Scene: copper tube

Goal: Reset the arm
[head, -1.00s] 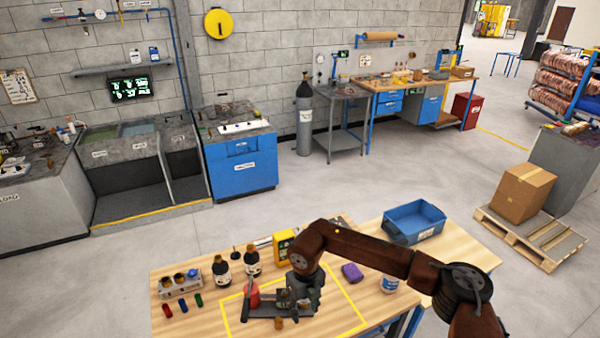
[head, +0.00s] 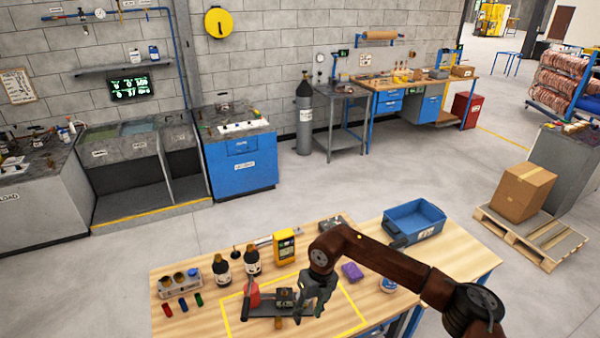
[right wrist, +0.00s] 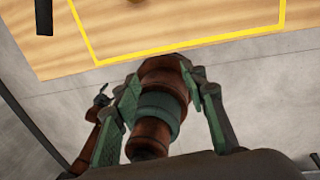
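My right gripper (head: 309,312) hangs over the yellow-outlined area of the wooden table, at the right side of a dark fixture (head: 262,310). Its fingers are apart, and I see nothing held in the head view. In the right wrist view the two green-padded fingers (right wrist: 162,88) stand apart; a brown part with a green band between them looks like my own body. My right arm (head: 385,262) reaches in from the lower right. A red object (head: 253,296) stands at the fixture's left. A small brown piece (head: 278,322) shows at its front. My left gripper is not in view.
Two dark bottles (head: 252,263), a yellow device (head: 284,247) and a rack (head: 180,283) stand behind and left. A purple block (head: 352,272), a white-blue container (head: 388,284) and a blue bin (head: 415,221) are at the right. Bare wood lies around the yellow line (head: 355,307).

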